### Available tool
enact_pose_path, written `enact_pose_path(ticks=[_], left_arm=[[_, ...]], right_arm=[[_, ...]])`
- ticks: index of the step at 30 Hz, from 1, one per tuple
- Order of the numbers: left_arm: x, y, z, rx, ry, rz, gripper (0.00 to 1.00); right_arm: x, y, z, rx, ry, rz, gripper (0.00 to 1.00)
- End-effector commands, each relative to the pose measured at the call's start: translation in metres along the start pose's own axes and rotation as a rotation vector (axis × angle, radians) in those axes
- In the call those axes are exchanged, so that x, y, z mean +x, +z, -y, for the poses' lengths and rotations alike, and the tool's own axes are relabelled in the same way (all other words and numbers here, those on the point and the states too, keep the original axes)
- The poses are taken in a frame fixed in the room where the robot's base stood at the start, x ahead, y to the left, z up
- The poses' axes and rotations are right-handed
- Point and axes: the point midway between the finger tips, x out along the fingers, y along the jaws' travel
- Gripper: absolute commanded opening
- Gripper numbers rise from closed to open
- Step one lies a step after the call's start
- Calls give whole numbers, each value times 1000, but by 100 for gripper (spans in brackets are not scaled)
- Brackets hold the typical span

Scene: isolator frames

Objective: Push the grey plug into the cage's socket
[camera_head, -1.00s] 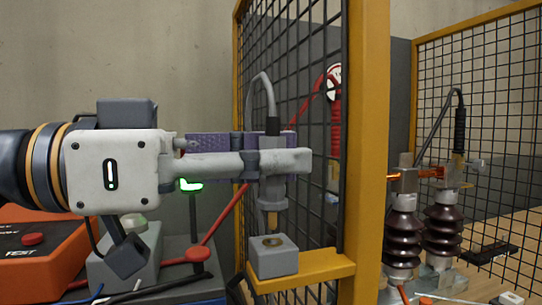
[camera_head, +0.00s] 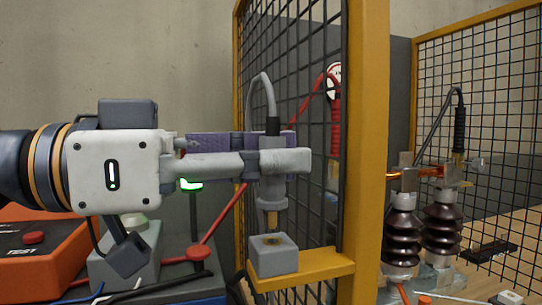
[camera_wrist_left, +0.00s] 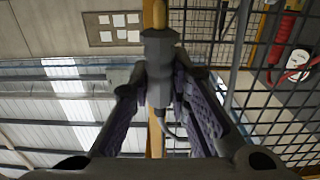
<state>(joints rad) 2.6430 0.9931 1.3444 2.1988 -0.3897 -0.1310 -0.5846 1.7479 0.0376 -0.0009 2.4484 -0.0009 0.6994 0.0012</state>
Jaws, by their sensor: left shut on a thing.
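The grey plug (camera_head: 272,185) stands upright with its brass tip pointing down and its grey cable looping up from its top. My left gripper (camera_head: 285,162) is shut on the plug's body. The left wrist view also shows the plug (camera_wrist_left: 158,70) between the two fingers. The socket (camera_head: 273,255) is a grey block with a round hole in its top, on a yellow ledge of the cage. The plug's tip is right above the hole; a small gap seems to remain, though I cannot tell if it touches. My right gripper is not in view.
The yellow cage post (camera_head: 368,150) and black mesh (camera_head: 300,90) stand close beside the plug. An orange test box (camera_head: 35,250) is at the lower left. Brown ribbed insulators (camera_head: 443,225) with copper connections stand inside the cage. A red cable hangs on the mesh.

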Motion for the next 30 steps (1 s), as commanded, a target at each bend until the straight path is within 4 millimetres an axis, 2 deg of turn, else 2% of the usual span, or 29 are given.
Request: enact_pose_path(ticks=[30], left_arm=[[0, 23, 1, -1, 0, 1, 0]], right_arm=[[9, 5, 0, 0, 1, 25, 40]])
